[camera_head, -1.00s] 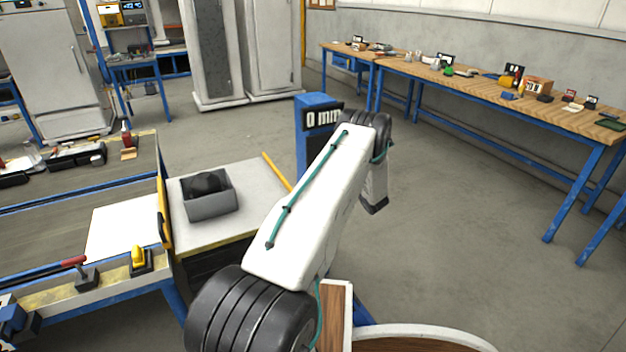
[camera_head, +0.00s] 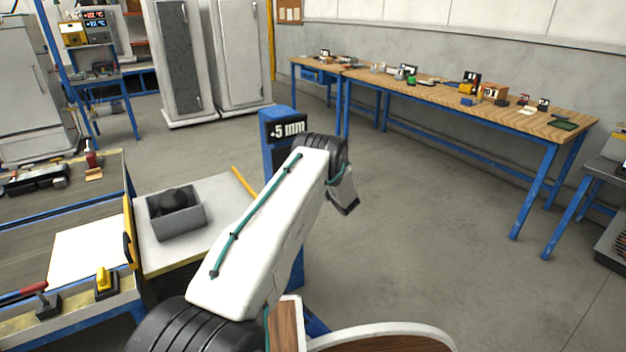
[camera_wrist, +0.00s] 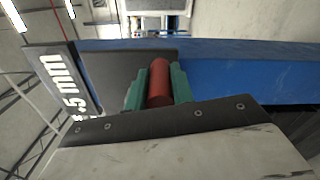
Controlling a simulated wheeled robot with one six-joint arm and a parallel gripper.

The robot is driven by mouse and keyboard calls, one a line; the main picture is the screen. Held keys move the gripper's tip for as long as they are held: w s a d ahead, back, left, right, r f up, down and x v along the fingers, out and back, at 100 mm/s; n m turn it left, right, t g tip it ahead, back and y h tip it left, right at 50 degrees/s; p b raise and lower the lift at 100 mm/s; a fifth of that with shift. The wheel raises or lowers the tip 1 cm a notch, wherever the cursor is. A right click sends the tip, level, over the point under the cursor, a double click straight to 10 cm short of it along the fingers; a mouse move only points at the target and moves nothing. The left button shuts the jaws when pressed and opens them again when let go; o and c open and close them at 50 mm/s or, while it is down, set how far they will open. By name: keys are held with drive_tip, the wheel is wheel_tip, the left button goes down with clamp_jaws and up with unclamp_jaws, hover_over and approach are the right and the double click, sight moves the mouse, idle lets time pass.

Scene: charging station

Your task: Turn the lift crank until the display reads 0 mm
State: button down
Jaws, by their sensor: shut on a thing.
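The display (camera_head: 288,129) is a black panel on a blue post (camera_head: 268,155), and it reads +5 mm in the head view. The display (camera_wrist: 65,78) also shows at the left of the wrist view, turned on its side. In the wrist view my gripper (camera_wrist: 157,88) has its two green fingers closed on the red crank handle (camera_wrist: 159,82), one on each side. The blue post (camera_wrist: 240,75) lies behind it. The rest of the crank is hidden. In the head view my arm covers the gripper and the crank.
A grey bin (camera_head: 176,212) with dark contents stands on a pale platform (camera_head: 218,222) left of my arm. A bench with a yellow knob (camera_head: 104,279) is at lower left. A long wooden workbench (camera_head: 440,99) with small objects runs along the back wall.

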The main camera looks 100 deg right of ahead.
drive_tip(key=shift+s, duration=0.2)
drive_tip(key=c, duration=1.2)
unclamp_jaws()
drive_tip(key=shift+r, duration=0.1)
drive_tip(key=shift+w, duration=0.1)
drive_tip(key=shift+w, duration=0.1)
drive_tip(key=v, duration=0.8)
